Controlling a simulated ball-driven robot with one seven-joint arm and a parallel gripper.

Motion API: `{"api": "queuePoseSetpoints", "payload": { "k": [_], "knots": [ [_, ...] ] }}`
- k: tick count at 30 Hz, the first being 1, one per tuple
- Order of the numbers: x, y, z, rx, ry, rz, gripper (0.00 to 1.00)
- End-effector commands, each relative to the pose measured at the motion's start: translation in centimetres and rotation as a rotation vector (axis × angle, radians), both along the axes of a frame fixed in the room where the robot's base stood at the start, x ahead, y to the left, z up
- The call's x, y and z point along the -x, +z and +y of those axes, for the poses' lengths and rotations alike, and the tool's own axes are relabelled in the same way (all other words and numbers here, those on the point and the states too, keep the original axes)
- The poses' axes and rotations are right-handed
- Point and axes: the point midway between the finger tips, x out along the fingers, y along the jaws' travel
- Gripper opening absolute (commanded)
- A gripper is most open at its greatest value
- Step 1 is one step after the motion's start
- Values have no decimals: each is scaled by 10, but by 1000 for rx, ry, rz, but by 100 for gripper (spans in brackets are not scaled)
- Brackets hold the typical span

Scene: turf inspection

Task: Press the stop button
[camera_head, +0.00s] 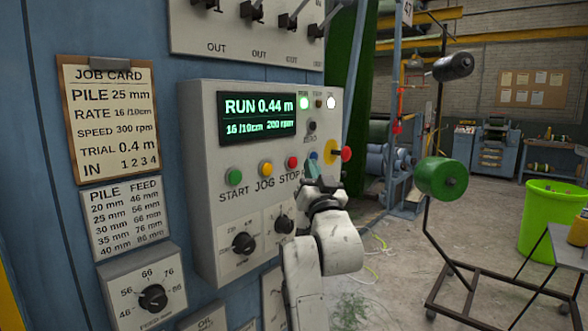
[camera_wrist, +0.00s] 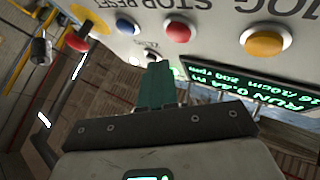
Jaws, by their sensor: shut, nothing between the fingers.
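The red stop button (camera_head: 292,162) sits on the light grey control panel (camera_head: 205,150), above the word STOP and right of the yellow JOG button (camera_head: 265,167). It shows in the wrist view as a red dome (camera_wrist: 177,32), with the panel turned upside down. My gripper (camera_head: 311,168) is shut and empty, just right of and below the stop button in the head view. In the wrist view its teal fingertips (camera_wrist: 158,68) point toward the panel, below the red button in the picture. A gap shows between them; I see no contact.
A green START button (camera_head: 234,176) is at left, and a blue button (camera_wrist: 127,25) is beside stop. A red mushroom knob (camera_head: 346,154) on yellow juts out at right. The lit display (camera_head: 258,117) reads RUN 0.44 m. Dials sit below. A wheeled spool stand (camera_head: 440,180) stands right.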

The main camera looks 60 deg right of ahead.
Motion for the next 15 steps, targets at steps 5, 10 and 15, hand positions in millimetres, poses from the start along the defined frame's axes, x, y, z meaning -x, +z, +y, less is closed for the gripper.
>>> {"api": "queuePoseSetpoints", "payload": {
  "k": [5, 10, 15],
  "knots": [
    [-12, -1, -3, 1, 0, -1, 0],
    [-16, 0, -4, 0, 0, 0, 0],
    [-16, 0, -4, 0, 0, 0, 0]
  ]
}}
